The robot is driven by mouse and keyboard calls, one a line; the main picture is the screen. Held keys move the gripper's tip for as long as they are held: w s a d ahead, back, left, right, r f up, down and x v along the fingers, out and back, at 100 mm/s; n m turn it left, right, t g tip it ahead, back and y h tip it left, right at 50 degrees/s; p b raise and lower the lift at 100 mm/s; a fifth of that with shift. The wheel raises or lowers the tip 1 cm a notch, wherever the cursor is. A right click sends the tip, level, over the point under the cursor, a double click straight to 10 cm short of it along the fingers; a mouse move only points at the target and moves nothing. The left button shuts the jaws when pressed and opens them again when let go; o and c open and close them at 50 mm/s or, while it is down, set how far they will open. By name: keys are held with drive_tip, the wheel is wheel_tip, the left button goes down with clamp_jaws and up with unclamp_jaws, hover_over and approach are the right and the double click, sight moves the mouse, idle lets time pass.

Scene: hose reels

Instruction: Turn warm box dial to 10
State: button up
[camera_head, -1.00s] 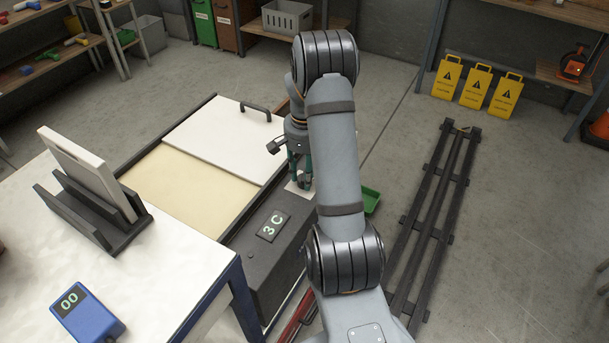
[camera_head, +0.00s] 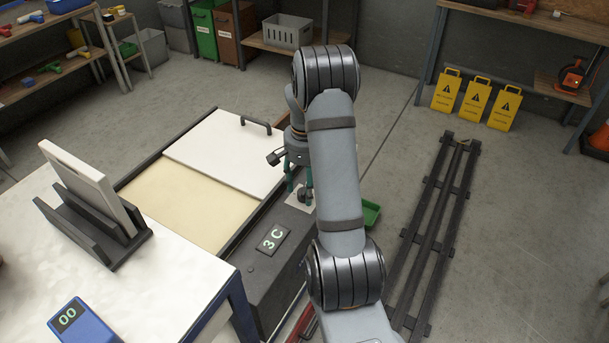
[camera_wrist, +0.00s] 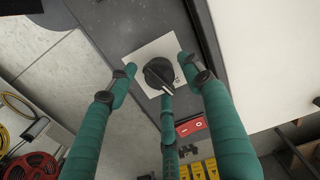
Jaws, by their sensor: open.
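The warm box (camera_head: 262,275) is a dark grey box with a white lid (camera_head: 225,150) partly over its pale inside. Its display (camera_head: 272,240) reads "3C". The dial (camera_wrist: 158,74) is a black knob on a white square plate (camera_wrist: 140,56); its pointer end faces the lower right in the wrist view, and the plate's marks are too small to read surely. My gripper (camera_wrist: 160,85) has green fingers spread around the dial, open, with clear gaps at the left and right. Whether the lower finger touches the knob I cannot tell. In the head view my arm partly hides the dial area.
A red switch (camera_wrist: 191,127) sits on the box near the dial. A white table (camera_head: 150,270) with a black rack and a blue device (camera_head: 82,325) reading "00" stands at the left. A green tray (camera_head: 371,212) and a dark floor rail (camera_head: 435,235) lie to the right.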

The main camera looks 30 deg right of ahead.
sight(304, 188)
wheel_tip(304, 188, up, 11)
drive_tip(key=shift+r, duration=0.2)
idle(0.3)
